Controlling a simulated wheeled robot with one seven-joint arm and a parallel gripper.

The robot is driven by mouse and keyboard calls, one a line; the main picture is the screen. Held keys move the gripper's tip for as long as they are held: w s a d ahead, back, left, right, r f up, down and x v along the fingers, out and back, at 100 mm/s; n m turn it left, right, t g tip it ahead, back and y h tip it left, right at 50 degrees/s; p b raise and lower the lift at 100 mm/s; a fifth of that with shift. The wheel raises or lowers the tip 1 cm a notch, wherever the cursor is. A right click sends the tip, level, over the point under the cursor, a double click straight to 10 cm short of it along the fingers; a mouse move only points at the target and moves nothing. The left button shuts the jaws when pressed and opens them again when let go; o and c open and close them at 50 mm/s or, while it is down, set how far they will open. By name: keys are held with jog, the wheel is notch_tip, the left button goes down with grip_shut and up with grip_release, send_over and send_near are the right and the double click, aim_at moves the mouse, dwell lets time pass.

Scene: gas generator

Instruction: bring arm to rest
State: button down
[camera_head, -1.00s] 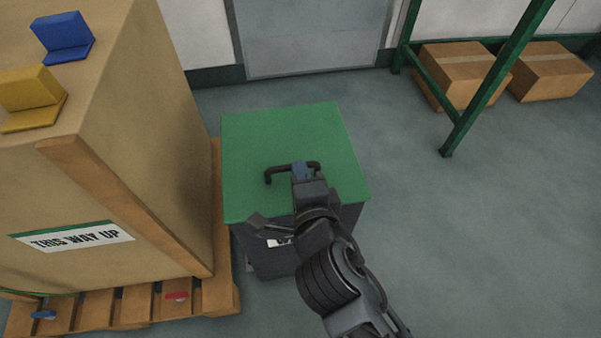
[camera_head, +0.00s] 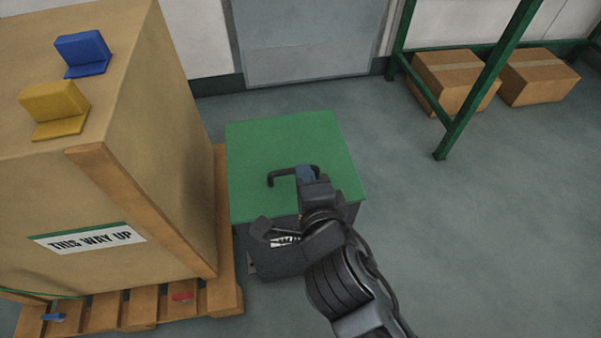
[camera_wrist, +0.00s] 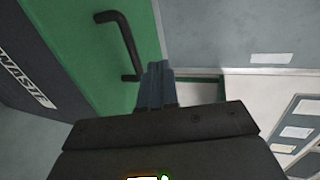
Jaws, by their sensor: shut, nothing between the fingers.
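My gripper (camera_head: 304,172) is in front of and above the green lid of a dark waste bin (camera_head: 290,140) in the head view. In the wrist view its fingers (camera_wrist: 157,85) are together with nothing between them. The lid's black handle (camera_head: 283,177) shows just left of the fingers, and in the wrist view the handle (camera_wrist: 122,42) is left of the fingertips. I cannot tell whether fingers and handle touch. The lid lies closed on the bin. My arm covers part of the bin's front and its label.
A large carton (camera_head: 170,130) on a wooden pallet (camera_head: 225,297) stands close left of the bin, with a blue block (camera_head: 83,52) and a yellow block (camera_head: 55,106) on top. Boxes (camera_head: 452,78) lie under a green rack at the back right. The floor at right is clear.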

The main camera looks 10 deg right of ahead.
jog(key=v, duration=0.8)
jog(key=shift+f, duration=0.35)
jog(key=shift+s, duration=0.1)
jog(key=s+d+f+n+y, duration=0.1)
jog(key=s+d+n, duration=0.25)
jog(key=s, duration=0.35)
jog(key=s+d+f+n, duration=0.1)
jog(key=s+d+n, duration=0.1)
jog(key=s+n, duration=0.35)
jog(key=s+d+r+n+h, duration=0.1)
jog(key=s+d+r+n, duration=0.35)
jog(key=s, duration=0.25)
jog(key=s+d+r+n, duration=0.4)
jog(key=s+n, duration=0.1)
jog(key=s, duration=0.2)
notch_tip(320, 180, up, 20)
jog(key=p, duration=2.1)
jog(key=shift+w+r+p, duration=0.2)
jog(key=shift+w+p, duration=0.15)
